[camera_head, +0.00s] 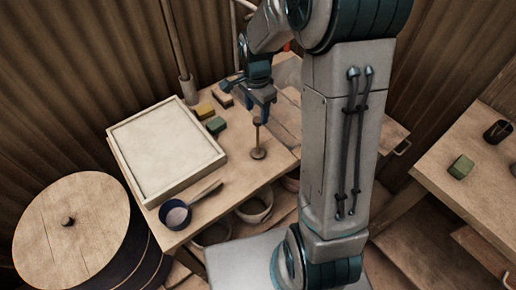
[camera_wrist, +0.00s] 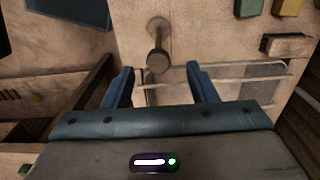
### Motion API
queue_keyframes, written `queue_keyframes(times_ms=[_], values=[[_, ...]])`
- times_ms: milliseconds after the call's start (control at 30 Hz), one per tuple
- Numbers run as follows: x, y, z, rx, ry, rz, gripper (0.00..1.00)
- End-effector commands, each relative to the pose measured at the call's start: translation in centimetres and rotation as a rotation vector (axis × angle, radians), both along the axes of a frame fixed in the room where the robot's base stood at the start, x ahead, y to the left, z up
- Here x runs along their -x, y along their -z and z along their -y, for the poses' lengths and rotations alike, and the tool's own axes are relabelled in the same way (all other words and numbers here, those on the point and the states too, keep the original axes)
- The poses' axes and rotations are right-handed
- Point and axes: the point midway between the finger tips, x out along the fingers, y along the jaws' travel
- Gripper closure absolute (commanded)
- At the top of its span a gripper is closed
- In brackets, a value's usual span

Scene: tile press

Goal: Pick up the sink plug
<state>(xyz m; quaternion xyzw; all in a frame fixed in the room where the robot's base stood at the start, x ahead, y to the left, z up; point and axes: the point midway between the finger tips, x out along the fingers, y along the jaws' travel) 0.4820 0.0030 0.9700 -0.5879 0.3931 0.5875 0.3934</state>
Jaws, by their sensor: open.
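The sink plug (camera_head: 258,153) stands upright on the wooden bench, a round brown base with a thin stem and a knob on top. My gripper (camera_head: 262,117) is open and points down over the top of the plug. In the wrist view, the plug's knob (camera_wrist: 158,62) shows between the tips of my open gripper (camera_wrist: 160,69), or just beyond them. Its base lies further up that picture. I cannot tell whether the fingers touch the knob; nothing is held.
A large pale framed board (camera_head: 165,148) lies left of the plug. Yellow and green blocks (camera_head: 215,125) sit behind it. A dark handled pan (camera_head: 175,214) is at the bench's front edge. A lidded drum (camera_head: 72,222) stands at left. Another table (camera_head: 480,190) is at right.

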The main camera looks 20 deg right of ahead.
Motion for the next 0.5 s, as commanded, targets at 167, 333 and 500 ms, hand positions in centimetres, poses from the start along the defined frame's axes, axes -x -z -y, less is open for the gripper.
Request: queue_keyframes(times_ms=[167, 333, 500], values=[[0.2, 2.2, 0.2, 0.000, -0.001, -0.006, 0.48], [0.2, 4.3, 0.2, 0.000, -0.001, -0.003, 0.48], [0.2, 5.0, 0.1, 0.000, -0.002, 0.000, 0.48]])
